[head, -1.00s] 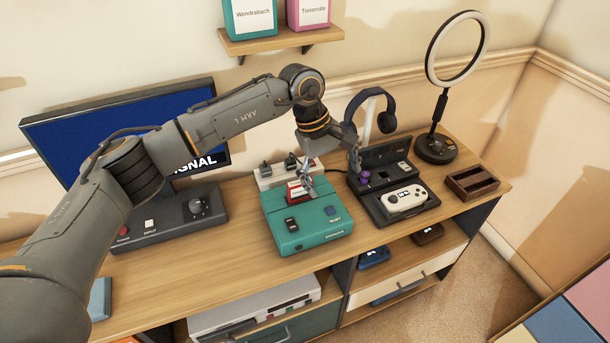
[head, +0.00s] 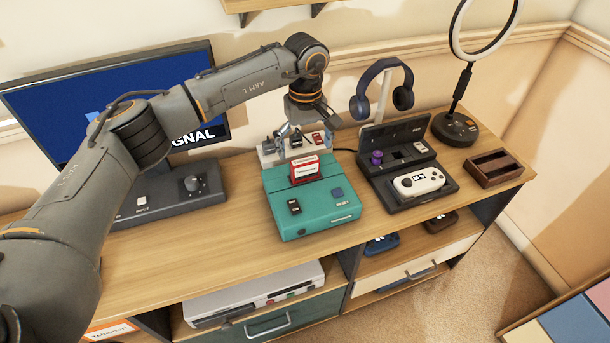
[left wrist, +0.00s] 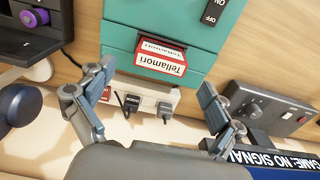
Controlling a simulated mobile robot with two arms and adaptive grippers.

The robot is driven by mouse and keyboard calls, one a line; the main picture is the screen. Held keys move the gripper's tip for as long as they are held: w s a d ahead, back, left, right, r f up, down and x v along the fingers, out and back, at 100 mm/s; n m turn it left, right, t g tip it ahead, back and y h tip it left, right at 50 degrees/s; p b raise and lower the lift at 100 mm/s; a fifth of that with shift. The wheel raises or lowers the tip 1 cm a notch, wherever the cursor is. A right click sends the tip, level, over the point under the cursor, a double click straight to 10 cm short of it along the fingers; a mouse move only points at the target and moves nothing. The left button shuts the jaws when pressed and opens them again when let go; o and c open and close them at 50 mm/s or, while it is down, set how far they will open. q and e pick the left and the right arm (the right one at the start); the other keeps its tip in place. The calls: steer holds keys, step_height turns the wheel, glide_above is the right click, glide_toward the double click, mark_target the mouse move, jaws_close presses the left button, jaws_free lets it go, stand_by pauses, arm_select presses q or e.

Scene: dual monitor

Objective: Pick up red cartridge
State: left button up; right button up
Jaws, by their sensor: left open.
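The red cartridge (head: 304,170), with a white "Tellamori" label, stands upright in the slot of the teal console (head: 318,219). In the left wrist view the cartridge (left wrist: 160,57) shows between the fingers, a little beyond their tips. My left gripper (head: 308,130) is open and empty. In the head view it hangs behind and above the cartridge, over the white power strip, with its fingers spread left and right. The gripper (left wrist: 155,78) does not touch the cartridge in the left wrist view. My right gripper is out of view.
The white power strip (head: 268,155) with plugs lies behind the console. A black case (head: 386,198) with a white controller (head: 420,182), headphones (head: 403,97) and a ring light (head: 457,128) stand to the right. The monitor (head: 80,90) is left. The desk's front edge is clear.

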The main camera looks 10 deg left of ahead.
mark_target(305, 160)
arm_select(q)
step_height(305, 160, down, 4)
steer(key=shift+f+b, duration=0.2)
steer(key=shift+b, duration=0.65)
steer(key=shift+f, duration=0.2)
steer(key=shift+r, duration=0.1)
steer(key=c, duration=1.2)
steer(key=shift+c, duration=0.2)
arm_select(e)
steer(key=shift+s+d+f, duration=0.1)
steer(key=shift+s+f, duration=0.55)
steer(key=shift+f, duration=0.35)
